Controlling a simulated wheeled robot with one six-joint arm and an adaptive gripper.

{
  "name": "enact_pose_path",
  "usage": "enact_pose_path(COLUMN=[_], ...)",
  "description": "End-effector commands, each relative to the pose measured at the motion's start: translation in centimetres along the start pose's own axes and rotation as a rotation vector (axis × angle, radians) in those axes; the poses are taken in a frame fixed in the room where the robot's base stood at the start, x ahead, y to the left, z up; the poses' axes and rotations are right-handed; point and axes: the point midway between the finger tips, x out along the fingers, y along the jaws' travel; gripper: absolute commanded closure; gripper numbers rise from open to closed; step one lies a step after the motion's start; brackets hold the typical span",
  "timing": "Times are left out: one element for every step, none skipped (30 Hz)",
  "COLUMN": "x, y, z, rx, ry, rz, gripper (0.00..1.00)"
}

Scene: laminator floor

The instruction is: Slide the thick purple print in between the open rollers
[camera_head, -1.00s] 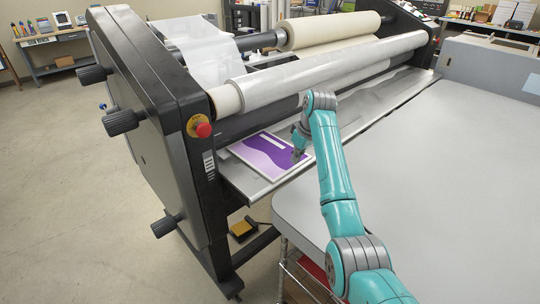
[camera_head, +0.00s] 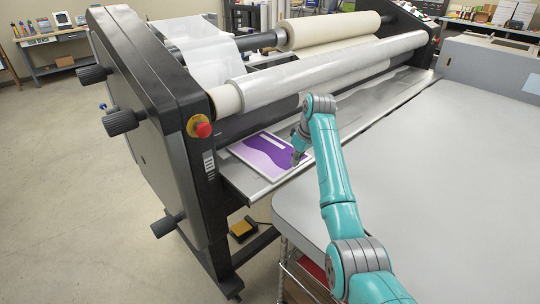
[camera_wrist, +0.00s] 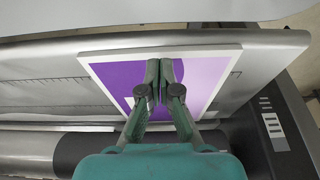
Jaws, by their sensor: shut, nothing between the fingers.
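The purple print (camera_head: 262,153), a board with a white border and a paler wave, lies flat on the laminator's metal feed shelf (camera_head: 259,190), near its left end. It also shows in the wrist view (camera_wrist: 115,73), with the fingers across its middle. My gripper (camera_head: 296,161) is shut and empty, over the print's right part in the head view. I cannot tell whether the fingertips touch it. The rollers (camera_head: 233,124) lie just behind the print; in the wrist view a dark roller (camera_wrist: 75,150) runs below it. The gap between the rollers is hidden.
The laminator's black side housing (camera_head: 170,125) with knobs and a red stop button (camera_head: 203,130) stands left of the print. A grey table (camera_head: 430,170) fills the right side, close to the shelf. A yellow foot pedal (camera_head: 242,229) is on the floor below.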

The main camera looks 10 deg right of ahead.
Motion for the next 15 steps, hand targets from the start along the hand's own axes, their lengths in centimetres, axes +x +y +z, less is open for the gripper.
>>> enact_pose_path(x=[0.11,0.16,0.23,0.28,0.33,0.4,0.45,0.5,0.57,0.62,0.66,0.73,0.78,0.83,0.89], y=[-0.01,-0.01,-0.01,-0.01,-0.01,-0.01,-0.01,-0.01,-0.01,-0.01,-0.01,-0.01,-0.01,-0.02,-0.01], z=[0.05,0.06,0.08,0.1,0.12,0.14,0.16,0.17,0.2,0.21,0.23,0.24,0.26,0.27,0.29], rx=[0.0,0.0,0.0,0.0,0.0,0.0,0.0,0.0,0.0,0.0,0.0,0.0,0.0,0.0,0.0], ry=[0.0,-0.001,-0.001,-0.001,-0.001,-0.001,-0.001,-0.001,-0.001,-0.001,-0.001,-0.001,-0.001,-0.001,0.0], rz=[0.0,0.0,0.0,0.0,0.0,0.0,0.0,0.0,0.0,0.0,0.0,0.0,0.0,0.0,0.0], gripper=[1.0,1.0,1.0,1.0,1.0,1.0,1.0,1.0,1.0,1.0,1.0,1.0,1.0,1.0,1.0])
